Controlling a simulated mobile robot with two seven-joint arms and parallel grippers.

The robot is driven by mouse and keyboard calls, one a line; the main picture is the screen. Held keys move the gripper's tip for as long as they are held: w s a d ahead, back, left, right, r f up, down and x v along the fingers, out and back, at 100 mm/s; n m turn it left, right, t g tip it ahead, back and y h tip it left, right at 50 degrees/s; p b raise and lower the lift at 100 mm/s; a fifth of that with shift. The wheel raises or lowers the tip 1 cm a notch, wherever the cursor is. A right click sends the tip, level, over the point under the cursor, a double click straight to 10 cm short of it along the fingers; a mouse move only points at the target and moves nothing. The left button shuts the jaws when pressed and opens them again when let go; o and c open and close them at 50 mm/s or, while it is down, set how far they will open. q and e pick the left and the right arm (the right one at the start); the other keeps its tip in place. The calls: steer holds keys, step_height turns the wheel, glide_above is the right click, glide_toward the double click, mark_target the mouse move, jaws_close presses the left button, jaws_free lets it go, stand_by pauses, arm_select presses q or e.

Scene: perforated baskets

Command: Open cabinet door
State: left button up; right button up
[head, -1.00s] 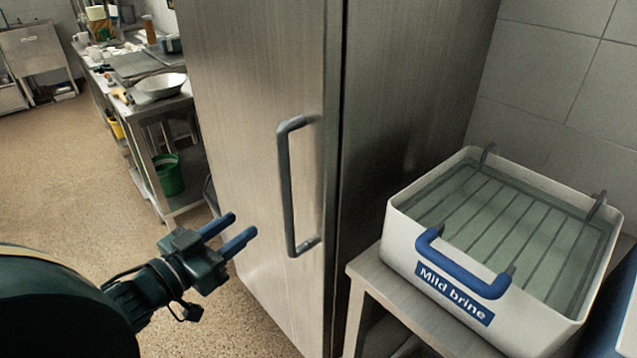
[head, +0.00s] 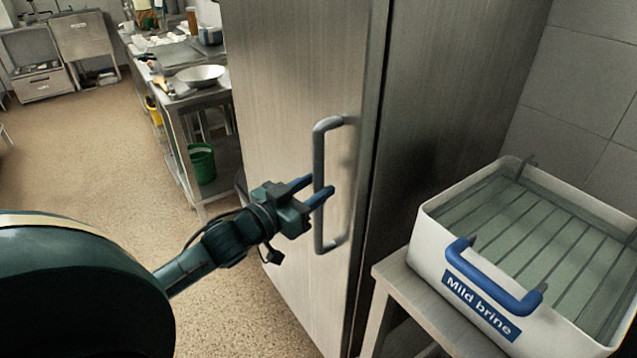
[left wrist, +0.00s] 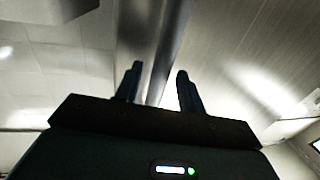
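The steel cabinet door (head: 285,75) fills the middle of the head view and looks shut. Its grey vertical bar handle (head: 319,160) stands out near the door's right edge. My left gripper (head: 318,190) is open, with its two blue fingers apart at the handle's lower half. One finger appears on each side of the bar; I cannot tell whether either touches it. In the left wrist view the two fingers (left wrist: 157,85) are apart, with a grey vertical bar showing between them. My right gripper is not in view.
A white "Mild brine" tub (head: 440,265) with a blue handle sits on a steel table (head: 405,295) right of the cabinet. A steel work table (head: 190,100) with a bowl (head: 200,75) stands behind left. Floor in front left is clear.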

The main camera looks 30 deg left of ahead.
arm_select(q)
steer(key=shift+w+d, duration=0.15)
steer(key=shift+w, duration=0.7)
steer(key=shift+c, duration=0.6)
jaws_close()
